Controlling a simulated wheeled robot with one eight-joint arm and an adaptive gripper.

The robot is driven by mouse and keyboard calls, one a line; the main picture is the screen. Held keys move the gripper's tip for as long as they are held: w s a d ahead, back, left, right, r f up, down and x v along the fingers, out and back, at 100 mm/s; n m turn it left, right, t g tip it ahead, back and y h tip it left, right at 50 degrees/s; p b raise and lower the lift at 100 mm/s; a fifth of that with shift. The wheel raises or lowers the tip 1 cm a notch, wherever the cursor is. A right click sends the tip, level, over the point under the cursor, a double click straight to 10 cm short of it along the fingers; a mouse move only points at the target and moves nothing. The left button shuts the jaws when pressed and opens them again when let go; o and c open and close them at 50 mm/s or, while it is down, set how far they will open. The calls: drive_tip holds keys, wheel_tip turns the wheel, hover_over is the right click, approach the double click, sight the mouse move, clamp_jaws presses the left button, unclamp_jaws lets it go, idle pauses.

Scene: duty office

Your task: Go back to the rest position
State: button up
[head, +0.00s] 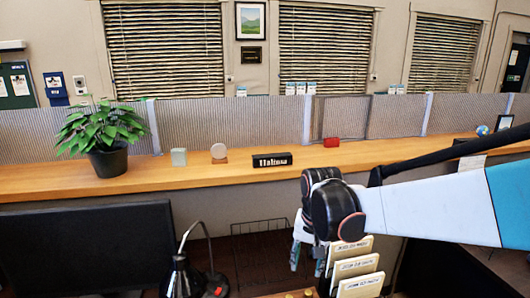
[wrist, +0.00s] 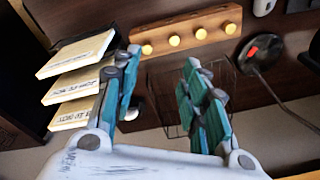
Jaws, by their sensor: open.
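My gripper (wrist: 160,82) is open, with its two teal fingers apart and nothing seen between them in the wrist view. In the head view my gripper (head: 308,252) hangs below my arm in front of the desk partition, its fingers partly hidden by the wrist joint. It is left of the stacked labelled trays or folders (head: 358,266), which also show at the left of the wrist view (wrist: 75,82).
A wooden block with yellow knobs (wrist: 190,32) and a black lamp base (wrist: 262,50) are beyond the fingers. A dark monitor (head: 90,250), lamp (head: 185,275) and wire basket (head: 258,228) stand left. The wooden ledge (head: 225,178) holds a potted plant (head: 105,135) and a nameplate (head: 272,160).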

drive_tip(key=s+d+r+n+t, duration=0.1)
drive_tip(key=s+d+r+t, duration=0.1)
drive_tip(key=s, duration=0.4)
drive_tip(key=s+d+r+n+t, duration=0.1)
drive_tip(key=s+d+r, duration=0.1)
drive_tip(key=s, duration=0.5)
drive_tip(key=s+d+r+n+t, duration=0.1)
drive_tip(key=s+d+r+t, duration=0.1)
drive_tip(key=s+d, duration=0.2)
drive_tip(key=s, duration=0.2)
drive_tip(key=shift+s+d+t, duration=0.3)
drive_tip(key=shift+d, duration=0.05)
